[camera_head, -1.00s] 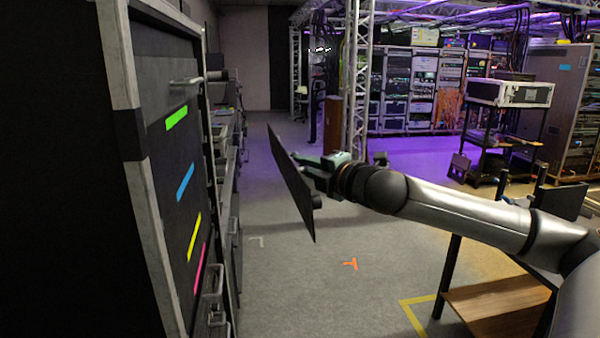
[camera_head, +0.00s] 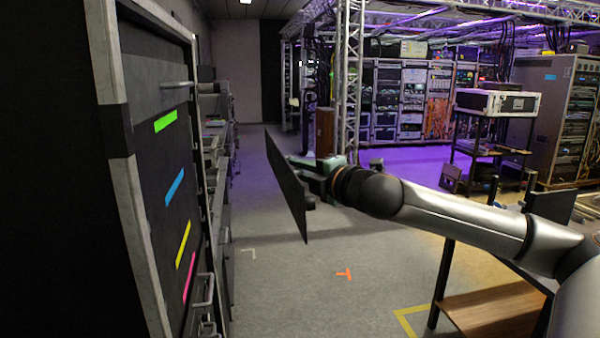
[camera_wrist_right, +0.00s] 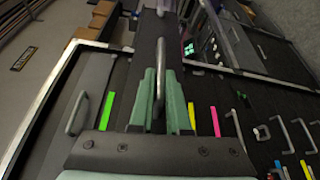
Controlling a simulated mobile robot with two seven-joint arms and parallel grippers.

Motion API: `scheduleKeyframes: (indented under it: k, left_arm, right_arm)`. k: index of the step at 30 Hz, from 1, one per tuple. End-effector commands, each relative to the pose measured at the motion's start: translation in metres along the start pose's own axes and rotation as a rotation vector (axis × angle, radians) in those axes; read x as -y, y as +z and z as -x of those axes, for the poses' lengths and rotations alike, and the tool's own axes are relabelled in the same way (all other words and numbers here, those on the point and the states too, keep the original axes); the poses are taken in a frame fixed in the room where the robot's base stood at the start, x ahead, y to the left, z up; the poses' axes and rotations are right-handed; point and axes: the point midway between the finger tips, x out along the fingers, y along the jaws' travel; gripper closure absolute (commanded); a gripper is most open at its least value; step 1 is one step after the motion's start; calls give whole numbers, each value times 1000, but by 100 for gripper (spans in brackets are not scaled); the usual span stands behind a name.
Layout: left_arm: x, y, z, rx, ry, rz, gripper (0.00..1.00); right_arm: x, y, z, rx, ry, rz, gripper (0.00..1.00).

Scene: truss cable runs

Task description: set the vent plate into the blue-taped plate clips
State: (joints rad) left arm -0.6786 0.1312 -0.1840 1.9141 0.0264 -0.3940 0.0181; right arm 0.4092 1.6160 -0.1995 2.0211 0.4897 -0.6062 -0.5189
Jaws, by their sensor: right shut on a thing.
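The vent plate (camera_head: 284,182) is a thin dark panel, seen nearly edge-on and upright in the head view. My right gripper (camera_head: 312,176) is behind it and shut on it. In the right wrist view the green fingers of this gripper (camera_wrist_right: 161,100) close around a grey bar handle (camera_wrist_right: 160,62). Blue tape (camera_head: 174,187) is a slanted strip on the dark rack front at the left. The plate is apart from this front, with a gap between them. The blue strip is hidden in the wrist view, and I cannot make out the clips. My left gripper is not in view.
Green (camera_head: 165,121), yellow (camera_head: 183,244) and pink (camera_head: 189,277) strips mark the same rack front (camera_head: 150,80), which has protruding handles. A dark stand with a wooden shelf (camera_head: 492,311) is below my right arm. Grey floor between is clear. A truss post (camera_head: 348,80) stands behind.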

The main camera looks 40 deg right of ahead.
Motion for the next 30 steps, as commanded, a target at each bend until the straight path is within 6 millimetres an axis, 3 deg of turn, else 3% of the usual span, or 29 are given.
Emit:
scheduleKeyframes:
  k: [30]
  left_arm:
    - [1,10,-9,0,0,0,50]
  right_arm:
    - [1,1,2,28,29,-47,100]
